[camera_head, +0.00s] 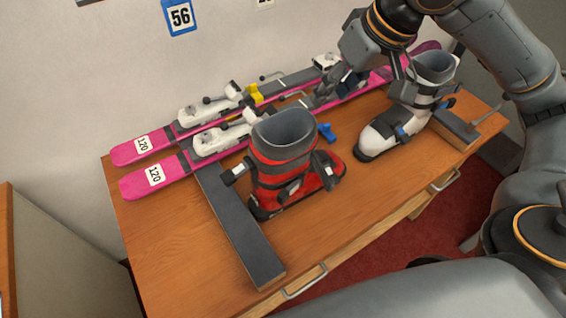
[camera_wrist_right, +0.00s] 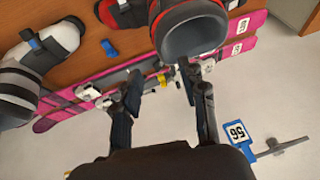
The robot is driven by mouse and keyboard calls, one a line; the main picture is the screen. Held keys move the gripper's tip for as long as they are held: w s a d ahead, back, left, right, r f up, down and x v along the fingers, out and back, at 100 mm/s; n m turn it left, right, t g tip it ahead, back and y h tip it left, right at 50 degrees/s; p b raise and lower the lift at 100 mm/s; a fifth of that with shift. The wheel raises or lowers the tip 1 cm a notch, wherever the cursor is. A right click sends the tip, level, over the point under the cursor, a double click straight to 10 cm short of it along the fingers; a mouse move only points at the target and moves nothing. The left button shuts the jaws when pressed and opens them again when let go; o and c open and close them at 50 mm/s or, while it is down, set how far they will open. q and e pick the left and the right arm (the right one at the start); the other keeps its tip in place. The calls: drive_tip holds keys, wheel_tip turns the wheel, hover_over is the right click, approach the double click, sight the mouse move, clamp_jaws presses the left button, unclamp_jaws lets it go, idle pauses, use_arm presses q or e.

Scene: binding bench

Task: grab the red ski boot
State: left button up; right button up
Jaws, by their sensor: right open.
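The red ski boot (camera_head: 283,165) stands upright on the wooden bench, left of centre in the head view, with a grey-lined open cuff at its top. Its cuff also shows large at the top of the right wrist view (camera_wrist_right: 189,30). My right gripper (camera_head: 352,90) is open and empty, above the skis to the right of and behind the red boot. In the right wrist view its two fingers (camera_wrist_right: 160,78) are spread. One fingertip appears close to the boot's cuff; I cannot tell whether it touches. My left gripper is not in view.
A white and grey boot (camera_head: 383,135) stands at the right of the bench (camera_head: 300,240). Pink skis (camera_head: 185,170) with white bindings lie along the back near the wall. A dark bar (camera_head: 243,240) lies left of the red boot. The bench's front left is clear.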

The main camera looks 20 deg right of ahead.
sight(315, 119)
drive_tip(key=x, duration=0.6)
drive_tip(key=shift+s+d+f+b, duration=0.1)
drive_tip(key=shift+s+f+b, duration=0.05)
drive_tip(key=shift+s+b, duration=0.15)
drive_tip(key=shift+w+f, duration=0.25)
drive_tip(key=shift+f, duration=0.1)
drive_tip(key=shift+w+f, duration=0.1)
drive_tip(key=shift+f, duration=0.1)
drive_tip(key=x, duration=0.4)
drive_tip(key=shift+f, duration=0.1)
drive_tip(key=shift+w+f, duration=0.2)
drive_tip(key=shift+f, duration=0.05)
drive_tip(key=shift+a, duration=0.2)
drive_tip(key=shift+c, duration=0.5)
clamp_jaws()
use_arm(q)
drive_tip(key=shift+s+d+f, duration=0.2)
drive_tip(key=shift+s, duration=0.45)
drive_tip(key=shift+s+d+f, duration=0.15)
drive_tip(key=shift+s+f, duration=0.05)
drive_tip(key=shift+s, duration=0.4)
